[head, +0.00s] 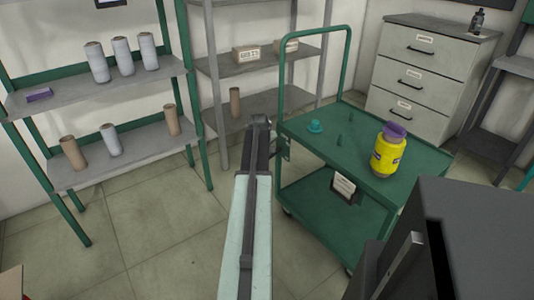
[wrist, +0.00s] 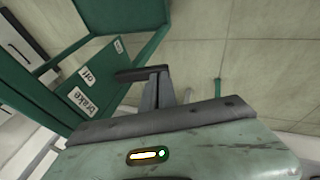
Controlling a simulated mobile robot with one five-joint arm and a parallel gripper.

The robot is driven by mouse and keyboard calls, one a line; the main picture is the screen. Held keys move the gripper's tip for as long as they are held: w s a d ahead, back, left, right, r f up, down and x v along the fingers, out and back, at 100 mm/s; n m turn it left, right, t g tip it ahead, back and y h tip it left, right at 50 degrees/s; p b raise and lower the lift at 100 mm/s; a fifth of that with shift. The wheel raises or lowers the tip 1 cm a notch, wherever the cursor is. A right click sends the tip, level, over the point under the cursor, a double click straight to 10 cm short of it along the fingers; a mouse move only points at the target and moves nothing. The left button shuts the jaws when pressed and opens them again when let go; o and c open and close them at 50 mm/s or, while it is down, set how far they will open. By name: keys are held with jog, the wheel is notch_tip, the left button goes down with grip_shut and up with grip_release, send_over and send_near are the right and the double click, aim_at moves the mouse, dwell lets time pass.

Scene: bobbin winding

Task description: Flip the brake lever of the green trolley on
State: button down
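The green trolley (head: 345,120) stands right of centre in the head view. Its brake plate shows in the wrist view with a "brake" label (wrist: 82,100) and an "off" label (wrist: 88,75). A dark bar, seemingly the brake lever (wrist: 132,75), sticks out to the right of the plate's edge. My gripper (head: 262,122) is beside the trolley's left upright in the head view. In the wrist view its grey fingers (wrist: 160,90) overlap the dark bar's right part. I cannot tell whether they touch it or how far apart they are.
Shelves with spools (head: 97,62) stand at the left and back. A drawer cabinet (head: 425,75) stands behind the trolley. The floor (head: 150,220) at left is clear.

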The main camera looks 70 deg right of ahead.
jog(key=shift+s, duration=0.15)
jog(key=shift+a+r+p, duration=0.1)
jog(key=shift+r+p, duration=0.45)
jog(key=shift+p, duration=0.05)
jog(key=w+p+v, duration=0.1)
jog(key=p+v, duration=1)
jog(key=v, duration=0.1)
jog(key=shift+a+r, duration=0.2)
jog(key=shift+r, duration=0.15)
jog(key=shift+w, duration=0.15)
